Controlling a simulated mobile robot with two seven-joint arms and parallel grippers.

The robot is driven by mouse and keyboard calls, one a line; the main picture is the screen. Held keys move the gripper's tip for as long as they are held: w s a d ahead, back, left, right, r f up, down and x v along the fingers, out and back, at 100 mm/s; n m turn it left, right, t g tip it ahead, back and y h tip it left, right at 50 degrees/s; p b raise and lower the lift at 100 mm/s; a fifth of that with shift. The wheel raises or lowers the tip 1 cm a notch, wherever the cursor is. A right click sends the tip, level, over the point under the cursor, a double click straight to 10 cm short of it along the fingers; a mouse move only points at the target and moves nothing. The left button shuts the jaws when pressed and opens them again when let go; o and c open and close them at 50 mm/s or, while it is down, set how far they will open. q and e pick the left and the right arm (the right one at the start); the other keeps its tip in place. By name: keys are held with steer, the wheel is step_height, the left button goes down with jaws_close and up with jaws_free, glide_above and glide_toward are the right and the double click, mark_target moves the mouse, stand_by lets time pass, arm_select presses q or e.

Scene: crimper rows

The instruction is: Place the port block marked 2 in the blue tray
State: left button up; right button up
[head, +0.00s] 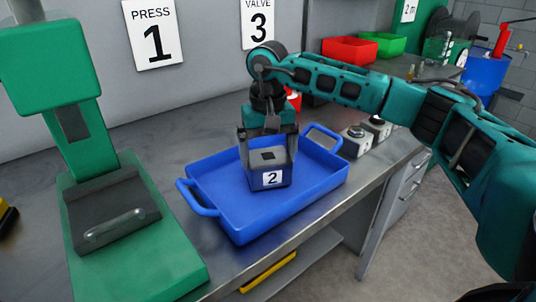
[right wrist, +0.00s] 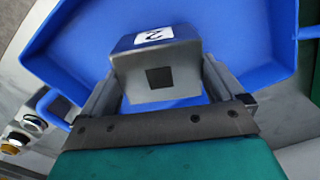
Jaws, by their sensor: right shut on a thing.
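The port block marked 2 (head: 268,178) is a grey block with a white label and a dark square opening. My right gripper (head: 268,150) is shut on it from above, with one finger on each side. The block is over the blue tray (head: 232,223), inside its outline in the head view; I cannot tell whether it touches the tray floor. In the right wrist view the block (right wrist: 158,75) sits between the fingers, with the blue tray (right wrist: 262,70) behind it. The rest of the tray looks empty. My left gripper is not in view.
A green press (head: 130,240) stands left of the tray on the grey bench. Grey blocks with round tops (head: 356,141) stand right of the tray. A red bin (head: 349,49) and a green bin (head: 384,43) are farther back. The bench's front edge runs close by the tray.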

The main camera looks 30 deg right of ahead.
mark_target(268, 156)
steer(key=shift+f, duration=0.1)
steer(key=shift+f, duration=0.2)
steer(key=o, duration=1.1)
steer(key=shift+r, duration=0.1)
step_height(268, 156, up, 12)
steer(key=shift+p, duration=0.3)
